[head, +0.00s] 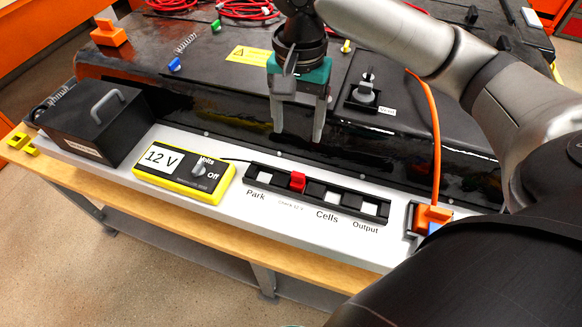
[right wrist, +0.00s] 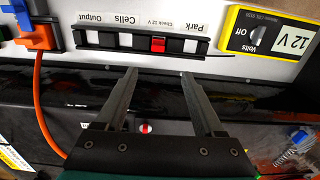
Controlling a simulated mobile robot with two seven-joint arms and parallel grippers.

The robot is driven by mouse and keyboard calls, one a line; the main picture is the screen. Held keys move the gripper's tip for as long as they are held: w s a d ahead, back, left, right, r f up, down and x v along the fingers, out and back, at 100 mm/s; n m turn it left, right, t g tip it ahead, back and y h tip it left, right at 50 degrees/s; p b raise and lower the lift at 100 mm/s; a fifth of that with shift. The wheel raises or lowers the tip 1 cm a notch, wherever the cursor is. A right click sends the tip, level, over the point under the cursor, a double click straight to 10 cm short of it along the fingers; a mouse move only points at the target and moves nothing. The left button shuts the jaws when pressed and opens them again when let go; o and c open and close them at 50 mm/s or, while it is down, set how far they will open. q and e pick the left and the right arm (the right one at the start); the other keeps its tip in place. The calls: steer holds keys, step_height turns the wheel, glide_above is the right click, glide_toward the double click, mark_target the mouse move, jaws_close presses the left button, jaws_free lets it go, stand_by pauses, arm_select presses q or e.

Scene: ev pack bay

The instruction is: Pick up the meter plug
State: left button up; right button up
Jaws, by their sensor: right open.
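The meter plug, a small red block (head: 297,181), sits in the black slotted strip (head: 316,192), between the white windows marked Park and Cells and above the small Check 12 V label. It also shows in the right wrist view (right wrist: 158,44). The yellow meter (head: 185,178) lies to its left, with a 12 V display and a dial by the word Off. My right gripper (head: 297,137) is open and empty, pointing down over the black pack edge behind the strip. In the right wrist view its fingertips (right wrist: 158,73) are apart, with the red plug beyond the gap between them.
A black box with a grey handle (head: 93,124) stands left of the meter. An orange connector with a cable (head: 430,217) stands at the shelf's right. A grey knob on a black base (head: 366,92) rises from the pack. The white shelf (head: 330,243) is clear before the strip.

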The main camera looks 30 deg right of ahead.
steer(key=b, duration=0.2)
glide_above(298, 174)
step_height(298, 174, down, 9)
steer(key=shift+f+b, duration=1.05)
steer(key=shift+f, duration=2)
jaws_close()
